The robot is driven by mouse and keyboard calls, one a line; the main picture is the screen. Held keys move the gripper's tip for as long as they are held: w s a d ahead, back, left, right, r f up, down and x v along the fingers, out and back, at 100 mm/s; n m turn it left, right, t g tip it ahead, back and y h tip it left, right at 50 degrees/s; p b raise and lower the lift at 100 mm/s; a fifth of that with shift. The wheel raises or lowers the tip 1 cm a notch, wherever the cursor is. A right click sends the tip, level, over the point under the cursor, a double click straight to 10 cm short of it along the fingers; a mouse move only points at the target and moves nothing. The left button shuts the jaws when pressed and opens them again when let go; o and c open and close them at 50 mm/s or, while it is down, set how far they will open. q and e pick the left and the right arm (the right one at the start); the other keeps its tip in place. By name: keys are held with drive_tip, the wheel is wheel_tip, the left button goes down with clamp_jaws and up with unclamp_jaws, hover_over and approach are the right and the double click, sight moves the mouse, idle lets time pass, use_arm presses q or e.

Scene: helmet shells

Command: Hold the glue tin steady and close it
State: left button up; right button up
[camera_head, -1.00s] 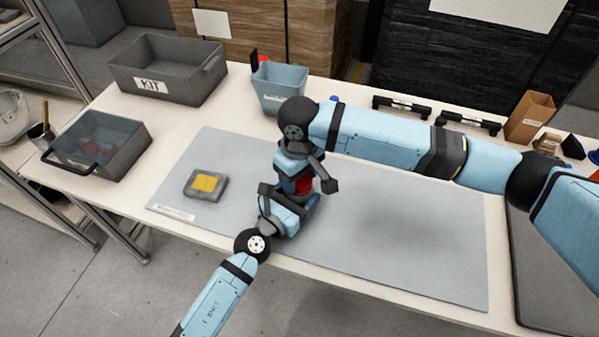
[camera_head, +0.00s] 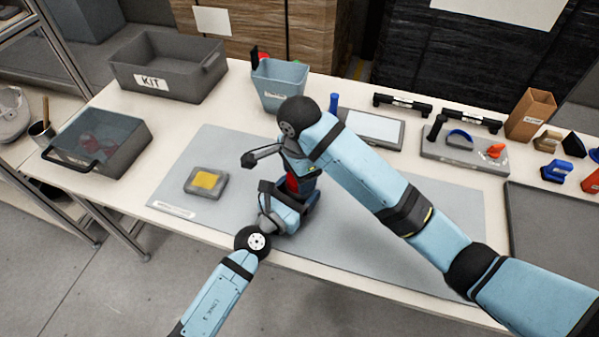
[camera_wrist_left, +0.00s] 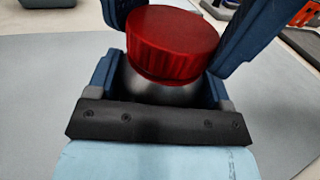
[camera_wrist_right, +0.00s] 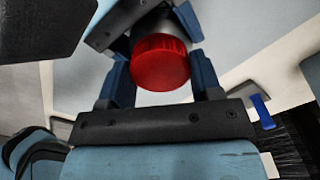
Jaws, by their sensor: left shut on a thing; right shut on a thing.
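The glue tin (camera_wrist_left: 160,91) is a metal tin with a ribbed red lid (camera_wrist_left: 170,40). It stands over the grey mat near the table's front edge, mostly hidden by my grippers in the head view, where a bit of red lid (camera_head: 292,184) shows. My left gripper (camera_head: 289,205) is shut on the tin's body from the front. My right gripper (camera_head: 297,172) is above it, shut on the red lid, which shows between its fingers in the right wrist view (camera_wrist_right: 160,63). The lid sits on top of the tin; I cannot tell how tightly.
A grey block with a yellow top (camera_head: 206,182) lies on the mat (camera_head: 215,148) at left. A KIT bin (camera_head: 168,68), a blue bin (camera_head: 279,87) and a dark tray with a handle (camera_head: 98,143) stand behind and left. The front right mat is clear beneath my right arm.

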drive_tip(key=m, duration=1)
drive_tip(key=o, duration=0.9)
drive_tip(key=shift+w+r, duration=0.1)
drive_tip(key=shift+r, duration=2.15)
drive_tip(key=shift+c, duration=0.5)
